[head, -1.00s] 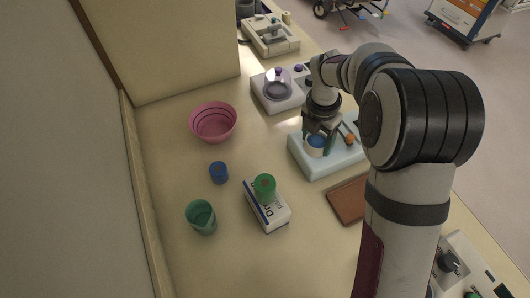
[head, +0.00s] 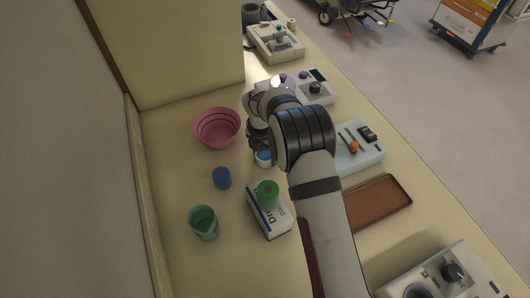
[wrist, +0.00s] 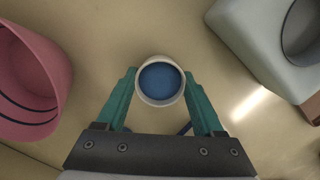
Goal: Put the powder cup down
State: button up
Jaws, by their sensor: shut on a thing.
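The powder cup (wrist: 161,80) is a small white cup with blue inside, in the middle of the wrist view. My gripper (wrist: 161,92) is shut on it, one teal finger on each side. In the head view the cup (head: 264,159) shows below my wrist, between the pink bowl and the pale blue device. My arm hides most of my gripper (head: 262,150) there. The cup looks upright over bare counter; I cannot tell whether it touches the surface.
The pink bowl (head: 217,128) stands left of the cup. A blue container (head: 222,178), a green cup (head: 203,223) and a white box (head: 270,218) with a green-topped item (head: 268,193) stand nearer. The pale blue device (head: 365,157) and a brown tray (head: 378,204) lie right.

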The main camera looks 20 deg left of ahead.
jog(key=o, duration=1.5)
jog(key=shift+f, duration=0.1)
jog(key=shift+c, duration=0.2)
